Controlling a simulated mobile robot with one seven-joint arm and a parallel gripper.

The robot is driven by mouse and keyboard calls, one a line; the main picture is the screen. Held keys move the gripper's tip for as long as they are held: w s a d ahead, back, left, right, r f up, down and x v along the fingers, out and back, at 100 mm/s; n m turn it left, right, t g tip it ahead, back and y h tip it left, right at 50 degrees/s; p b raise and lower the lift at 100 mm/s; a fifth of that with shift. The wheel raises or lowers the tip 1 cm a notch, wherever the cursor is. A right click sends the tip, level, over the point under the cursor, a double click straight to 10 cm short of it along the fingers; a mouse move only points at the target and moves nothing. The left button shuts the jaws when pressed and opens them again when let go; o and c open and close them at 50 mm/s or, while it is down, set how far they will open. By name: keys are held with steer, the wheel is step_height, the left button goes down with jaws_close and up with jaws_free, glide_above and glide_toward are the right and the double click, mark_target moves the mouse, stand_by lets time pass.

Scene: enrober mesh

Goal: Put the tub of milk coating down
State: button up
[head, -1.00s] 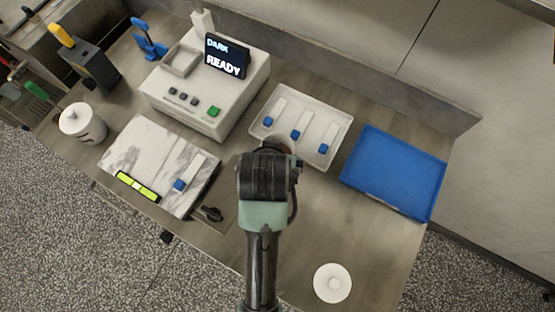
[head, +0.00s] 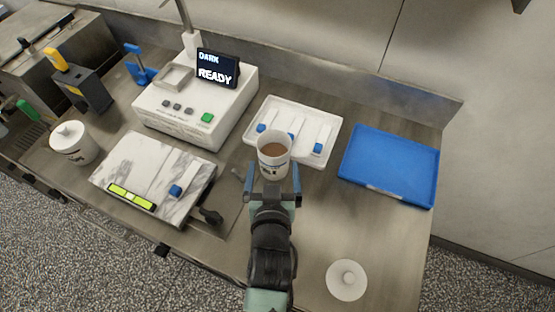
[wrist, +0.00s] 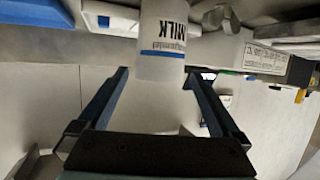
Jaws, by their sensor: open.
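The tub of milk coating (head: 273,165) is a white cup without a lid, with brown coating inside. It looks upright on the counter in front of the white tray. In the wrist view the tub (wrist: 162,40) shows the word MILK and sits at the fingertips. My gripper (head: 272,184) is open, with one finger on each side of the tub's lower part and visible gaps in the wrist view. The tub's base is partly hidden by my gripper in the head view.
A white tray (head: 303,106) with several blue-ended pieces lies behind the tub. A blue tray (head: 390,168) is at the right, and a white lid (head: 346,280) lies front right.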

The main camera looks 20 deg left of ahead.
mark_target(275, 140)
steer(key=x, duration=1)
steer(key=shift+w+a, duration=0.1)
steer(key=shift+w, duration=0.25)
steer(key=shift+c, duration=0.2)
steer(key=c, duration=1.2)
jaws_close()
steer(key=shift+r+p, duration=0.15)
steer(key=shift+p, duration=0.15)
